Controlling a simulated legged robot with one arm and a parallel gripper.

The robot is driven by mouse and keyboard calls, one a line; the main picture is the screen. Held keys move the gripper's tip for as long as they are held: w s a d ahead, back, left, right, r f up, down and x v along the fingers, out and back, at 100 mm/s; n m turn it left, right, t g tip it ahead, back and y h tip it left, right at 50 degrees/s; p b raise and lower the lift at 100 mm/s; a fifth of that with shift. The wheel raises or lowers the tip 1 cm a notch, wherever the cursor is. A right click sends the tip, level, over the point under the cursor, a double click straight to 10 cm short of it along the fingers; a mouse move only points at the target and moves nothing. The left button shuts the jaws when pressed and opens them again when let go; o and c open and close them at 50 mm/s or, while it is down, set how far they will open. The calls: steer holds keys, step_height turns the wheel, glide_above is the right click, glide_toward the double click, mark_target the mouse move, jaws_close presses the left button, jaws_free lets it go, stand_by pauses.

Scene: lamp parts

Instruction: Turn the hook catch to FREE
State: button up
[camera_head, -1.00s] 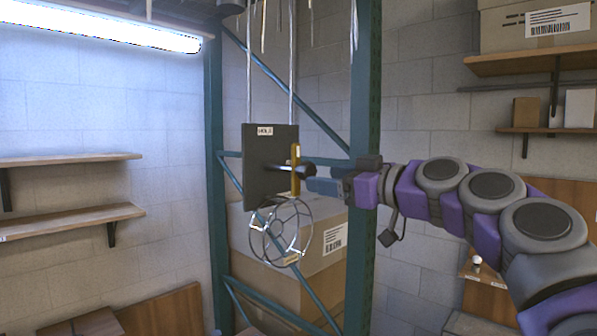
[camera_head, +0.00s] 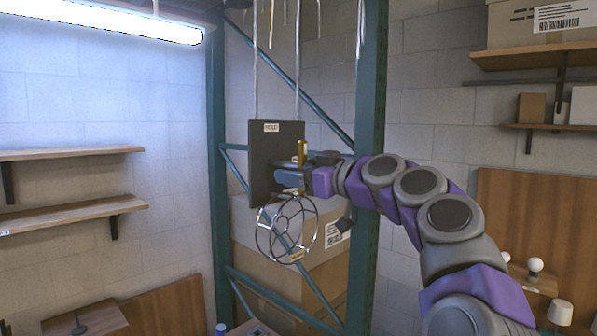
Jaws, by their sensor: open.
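A dark upright plate (camera_head: 262,165) hangs from two pale cords, with a small white label (camera_head: 271,127) near its top, its text too small to read surely. A brass-yellow hook catch (camera_head: 302,152) stands upright by the plate's right side. My gripper (camera_head: 288,178) is at the plate's right face, just below and partly across the catch. It is open; contact with the catch cannot be told. A round wire lamp cage (camera_head: 287,228) hangs under the plate.
Teal rack posts (camera_head: 369,160) and braces frame the plate. Cardboard boxes (camera_head: 240,225) sit behind the cage. Wooden shelves (camera_head: 70,215) are on the left wall. White bulbs (camera_head: 535,265) stand at lower right.

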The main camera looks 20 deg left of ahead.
steer(key=d, duration=0.2)
steer(key=shift+d+r, duration=0.3)
steer(key=shift+d, duration=0.1)
steer(key=shift+c, duration=0.8)
steer(key=shift+d, duration=0.25)
steer(key=shift+c, duration=0.7)
steer(key=shift+s+a, duration=0.15)
steer(key=c, duration=0.3)
steer(key=shift+a, duration=0.5)
steer(key=c, duration=0.3)
steer(key=shift+f, duration=0.15)
steer(key=shift+c, duration=0.8)
